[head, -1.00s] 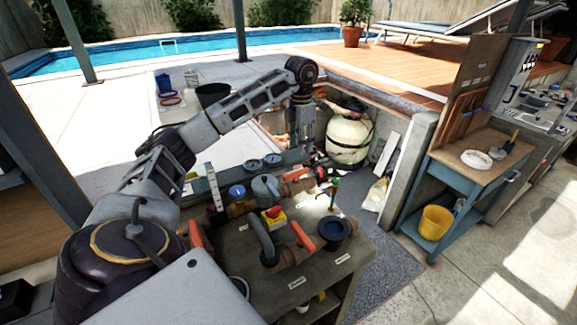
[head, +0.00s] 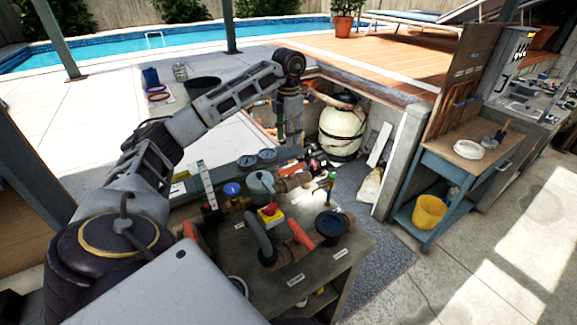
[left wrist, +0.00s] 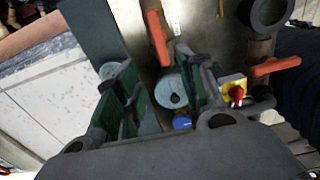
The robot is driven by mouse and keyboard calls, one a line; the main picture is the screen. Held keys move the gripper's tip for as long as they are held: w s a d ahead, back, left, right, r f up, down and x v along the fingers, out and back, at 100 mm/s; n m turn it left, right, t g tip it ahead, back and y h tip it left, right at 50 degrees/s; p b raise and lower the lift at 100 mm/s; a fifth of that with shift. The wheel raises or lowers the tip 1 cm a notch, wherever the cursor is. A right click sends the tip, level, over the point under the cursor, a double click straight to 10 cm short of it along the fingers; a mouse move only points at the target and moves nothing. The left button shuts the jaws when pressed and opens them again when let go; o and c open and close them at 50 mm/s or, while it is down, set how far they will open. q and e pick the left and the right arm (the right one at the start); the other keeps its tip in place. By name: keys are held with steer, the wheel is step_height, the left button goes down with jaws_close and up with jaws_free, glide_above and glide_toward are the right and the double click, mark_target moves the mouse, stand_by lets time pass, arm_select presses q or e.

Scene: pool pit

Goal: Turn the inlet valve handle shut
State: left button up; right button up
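Several orange valve handles show on the grey bench in the head view: one in front (head: 301,233), one at the left (head: 193,233) and one behind the grey pump (head: 292,170). I cannot read which is the inlet's. In the left wrist view, one orange handle (left wrist: 158,38) lies just beyond the fingers and another (left wrist: 275,66) is to the right. My left gripper (head: 289,136) points down above the bench's far side. In the left wrist view its fingers (left wrist: 160,92) are apart, with nothing held between them. My right gripper is not in view.
A side table (head: 450,158) is at the right, with clear floor in front.

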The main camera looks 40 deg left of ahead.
mark_target(289, 168)
arm_select(q)
step_height(289, 168, down, 13)
steer(key=shift+r+p, duration=0.1)
steer(key=shift+p, duration=0.8)
jaws_close()
